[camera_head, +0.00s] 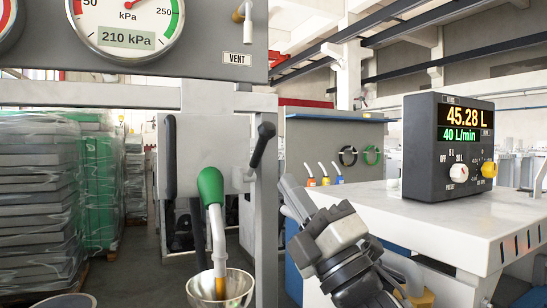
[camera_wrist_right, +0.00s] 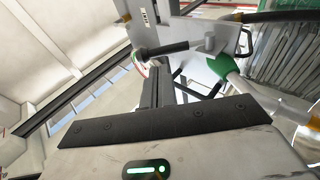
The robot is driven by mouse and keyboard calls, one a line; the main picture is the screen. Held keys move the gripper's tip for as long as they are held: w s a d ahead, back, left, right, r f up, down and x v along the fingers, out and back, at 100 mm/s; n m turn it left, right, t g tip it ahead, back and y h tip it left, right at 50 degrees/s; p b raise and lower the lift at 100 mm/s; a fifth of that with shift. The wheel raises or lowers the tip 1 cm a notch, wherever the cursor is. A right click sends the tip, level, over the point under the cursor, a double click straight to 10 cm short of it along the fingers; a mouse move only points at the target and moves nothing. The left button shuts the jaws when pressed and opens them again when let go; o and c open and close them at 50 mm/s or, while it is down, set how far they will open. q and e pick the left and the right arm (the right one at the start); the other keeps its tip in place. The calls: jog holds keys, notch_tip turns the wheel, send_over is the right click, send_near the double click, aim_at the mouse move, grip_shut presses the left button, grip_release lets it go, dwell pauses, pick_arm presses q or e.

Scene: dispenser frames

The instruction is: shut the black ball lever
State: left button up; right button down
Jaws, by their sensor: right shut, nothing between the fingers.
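The black ball lever (camera_head: 262,144) sticks up at a slant from a grey valve fitting (camera_head: 241,174) on the dispenser panel, with its rounded end uppermost. In the right wrist view the lever (camera_wrist_right: 164,50) lies near-level in the picture, just beyond my fingertips. My right gripper (camera_head: 294,198) is below and to the right of the lever, in front of the frame post. Its dark fingers (camera_wrist_right: 160,70) are together and empty, apart from the lever as far as I can tell. My left gripper is out of view.
A green-handled nozzle (camera_head: 210,186) points down into a metal bowl (camera_head: 248,283) beside the post. A grey post (camera_head: 266,220) stands close to my right gripper. A meter box (camera_head: 449,147) sits on a white cabinet (camera_head: 400,205) at right. A gauge panel (camera_head: 222,25) hangs above.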

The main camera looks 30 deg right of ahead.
aim_at(264, 149)
jog(key=p+x, duration=0.1)
jog(key=x, duration=0.3)
jog(key=shift+w+r, duration=0.25)
jog(key=shift+r, duration=0.05)
jog(key=shift+w+a+r, duration=0.1)
jog(key=shift+w+r, duration=0.1)
jog(key=shift+w, duration=0.05)
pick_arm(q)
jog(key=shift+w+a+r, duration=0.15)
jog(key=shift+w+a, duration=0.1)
pick_arm(e)
jog(key=shift+w+r, duration=0.1)
jog(key=shift+w, duration=0.15)
pick_arm(q)
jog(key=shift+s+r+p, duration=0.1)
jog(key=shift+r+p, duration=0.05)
jog(key=shift+p, duration=0.25)
pick_arm(e)
jog(key=shift+r, duration=0.2)
